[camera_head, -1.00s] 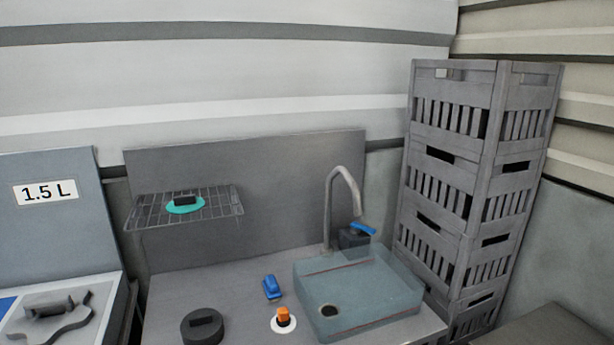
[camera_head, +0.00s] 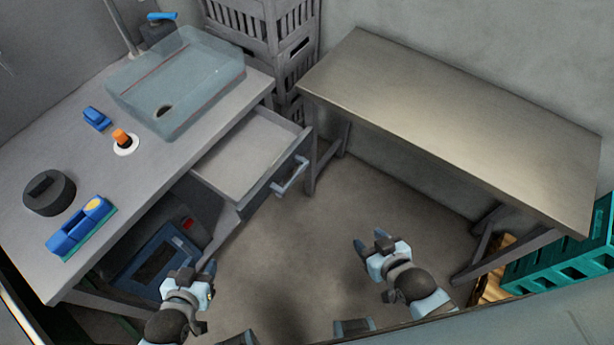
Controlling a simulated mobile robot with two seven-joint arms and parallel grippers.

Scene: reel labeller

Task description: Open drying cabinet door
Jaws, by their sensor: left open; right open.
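A blue box-shaped unit (camera_head: 150,262) stands on a low level under the bench at the lower left. It has a dark front panel and a small red patch, and it may be the drying cabinet; no label is readable. My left gripper (camera_head: 195,271) is open and empty, to the right of this unit, and covers part of its lower right in the picture. No contact can be made out. My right gripper (camera_head: 371,243) is open and empty over the floor, right of the picture's middle.
A drawer (camera_head: 250,155) with a bar handle stands open from the bench (camera_head: 75,130). On the bench are a sink (camera_head: 185,90), a black round object (camera_head: 48,193) and blue tools. A bare table (camera_head: 450,120), stacked grey crates (camera_head: 235,20) and a green crate (camera_head: 565,262) border the floor.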

